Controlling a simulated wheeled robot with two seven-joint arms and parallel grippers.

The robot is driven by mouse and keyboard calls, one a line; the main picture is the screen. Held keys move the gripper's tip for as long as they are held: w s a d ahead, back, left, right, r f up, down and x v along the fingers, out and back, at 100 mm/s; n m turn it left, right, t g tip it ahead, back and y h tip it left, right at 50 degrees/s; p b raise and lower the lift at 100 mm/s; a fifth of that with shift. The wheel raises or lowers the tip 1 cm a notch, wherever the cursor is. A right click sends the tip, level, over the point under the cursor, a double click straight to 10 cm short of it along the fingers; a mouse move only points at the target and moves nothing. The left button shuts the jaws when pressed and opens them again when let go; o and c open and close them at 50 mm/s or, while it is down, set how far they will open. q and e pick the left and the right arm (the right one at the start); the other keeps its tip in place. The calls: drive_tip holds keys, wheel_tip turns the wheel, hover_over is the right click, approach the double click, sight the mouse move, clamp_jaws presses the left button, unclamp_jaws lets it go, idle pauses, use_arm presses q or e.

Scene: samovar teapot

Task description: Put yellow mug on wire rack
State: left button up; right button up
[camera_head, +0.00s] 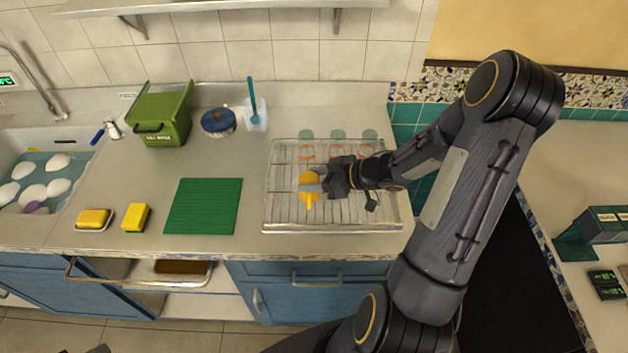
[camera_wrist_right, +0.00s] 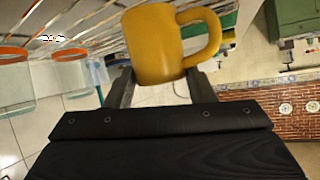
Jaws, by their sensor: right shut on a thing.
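The yellow mug (camera_head: 309,179) is at the wire rack (camera_head: 285,213), over its middle part, in the head view. My right gripper (camera_head: 325,182) comes in from the right and is shut on the mug. In the right wrist view the mug (camera_wrist_right: 160,45) sits between the two fingers of the right gripper (camera_wrist_right: 157,88), with its handle to the right. I cannot tell whether the mug touches the wires.
The sink (camera_head: 40,180) is at far left.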

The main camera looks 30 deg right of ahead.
drive_tip(key=shift+f, duration=0.25)
drive_tip(key=shift+f, duration=0.2)
drive_tip(key=o, duration=1.1)
drive_tip(key=shift+c, duration=0.2)
drive_tip(key=shift+r, duration=0.15)
